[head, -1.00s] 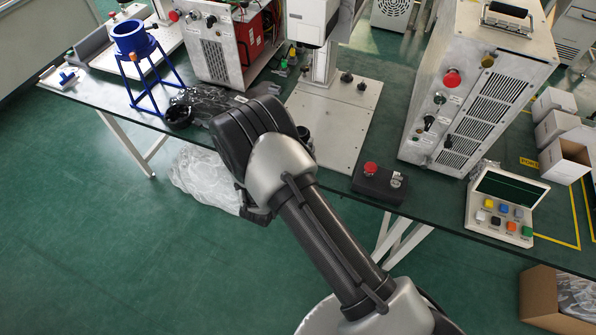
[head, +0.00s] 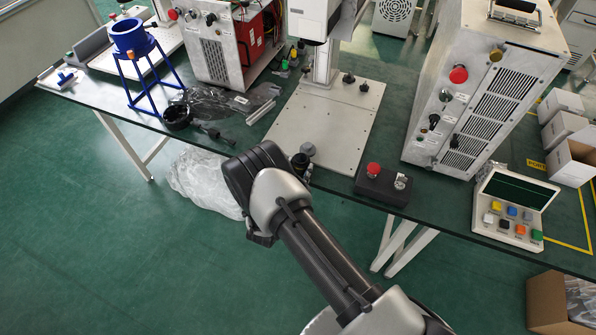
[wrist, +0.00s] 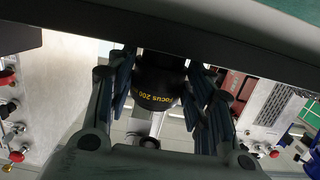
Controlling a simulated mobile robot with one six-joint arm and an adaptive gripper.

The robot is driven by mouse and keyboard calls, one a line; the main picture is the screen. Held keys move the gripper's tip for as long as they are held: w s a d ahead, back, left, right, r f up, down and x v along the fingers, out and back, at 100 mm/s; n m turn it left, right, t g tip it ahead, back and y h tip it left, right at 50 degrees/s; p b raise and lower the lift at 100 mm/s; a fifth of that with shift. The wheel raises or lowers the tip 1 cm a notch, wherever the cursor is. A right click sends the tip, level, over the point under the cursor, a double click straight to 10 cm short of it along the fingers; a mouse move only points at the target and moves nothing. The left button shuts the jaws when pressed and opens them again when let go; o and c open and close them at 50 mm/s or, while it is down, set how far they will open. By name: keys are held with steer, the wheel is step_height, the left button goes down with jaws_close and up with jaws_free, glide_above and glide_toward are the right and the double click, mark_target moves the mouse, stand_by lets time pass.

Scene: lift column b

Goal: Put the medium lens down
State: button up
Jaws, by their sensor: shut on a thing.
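The lens (wrist: 160,84) is a black cylinder with yellow lettering reading "FOCUS 200". In the wrist view it sits between the fingers of my gripper (wrist: 158,72), which is shut on it. Its upper end in the picture merges with a dark bar, so I cannot tell whether it touches anything. In the head view my arm's end hides the gripper and the held lens, near the table's front edge.
On the dark table (head: 238,135) stand a blue funnel stand (head: 140,65), a black ring (head: 177,116), a metal base plate (head: 325,120), a red-button box (head: 382,185) and a tall control cabinet (head: 470,90).

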steer(key=shift+f, duration=0.1)
steer(key=o, duration=1.4)
steer(key=shift+c, duration=0.2)
steer(key=p+v, duration=0.2)
steer(key=v, duration=1)
